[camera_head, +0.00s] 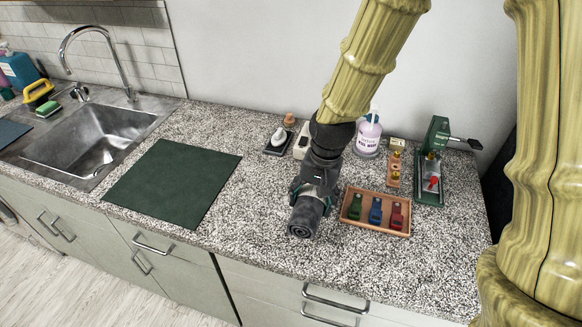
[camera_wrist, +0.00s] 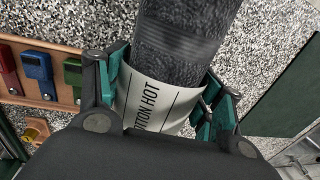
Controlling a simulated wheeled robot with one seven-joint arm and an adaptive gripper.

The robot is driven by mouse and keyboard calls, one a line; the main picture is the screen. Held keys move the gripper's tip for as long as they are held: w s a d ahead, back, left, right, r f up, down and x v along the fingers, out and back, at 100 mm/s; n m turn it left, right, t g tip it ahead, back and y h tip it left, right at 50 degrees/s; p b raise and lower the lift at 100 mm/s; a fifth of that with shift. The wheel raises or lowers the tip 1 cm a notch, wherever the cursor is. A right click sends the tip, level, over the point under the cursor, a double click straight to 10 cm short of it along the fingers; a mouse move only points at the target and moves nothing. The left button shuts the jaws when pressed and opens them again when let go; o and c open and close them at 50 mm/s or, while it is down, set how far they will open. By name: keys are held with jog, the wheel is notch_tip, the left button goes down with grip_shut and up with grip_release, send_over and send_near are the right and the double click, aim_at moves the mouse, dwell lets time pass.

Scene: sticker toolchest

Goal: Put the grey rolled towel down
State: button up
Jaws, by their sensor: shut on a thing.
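The grey rolled towel (camera_wrist: 180,45) has a white paper band with black lettering that reads "OTTON HOT". My gripper (camera_wrist: 165,98) is shut on it around the band, with a green-padded finger on each side in the wrist view. In the head view the towel (camera_head: 303,222) extends from my gripper (camera_head: 315,190) toward the front of the speckled counter (camera_head: 260,240), its round end facing the camera. I cannot tell whether the towel touches the counter.
A wooden tray (camera_head: 350,222) with green, blue and red items is close at right. A dark green mat (camera_head: 172,185) lies at left, beside the sink (camera_head: 95,135). A soap bottle (camera_head: 369,135) and a green tool (camera_head: 437,140) stand behind. Counter in front is clear.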

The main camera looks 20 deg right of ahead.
jog(key=w+a+p, duration=0.1)
jog(key=w+a, duration=0.1)
jog(key=w, duration=0.2)
jog(key=w+a+p, duration=0.2)
jog(key=w, duration=0.3)
jog(key=w+a+f+p, duration=0.1)
jog(key=w+a, duration=0.1)
jog(key=w, duration=0.3)
jog(key=shift+f+p, duration=0.1)
jog(key=shift+p, duration=0.3)
jog(key=shift+s+f+p, duration=0.15)
jog(key=shift+f+p, duration=0.2)
jog(key=shift+f, duration=0.05)
notch_tip(320, 180, down, 2)
jog(key=shift+f+p, duration=0.2)
jog(key=shift+p, duration=0.35)
jog(key=shift+f, duration=0.1)
jog(key=shift+f, duration=0.15)
jog(key=o, duration=1.2)
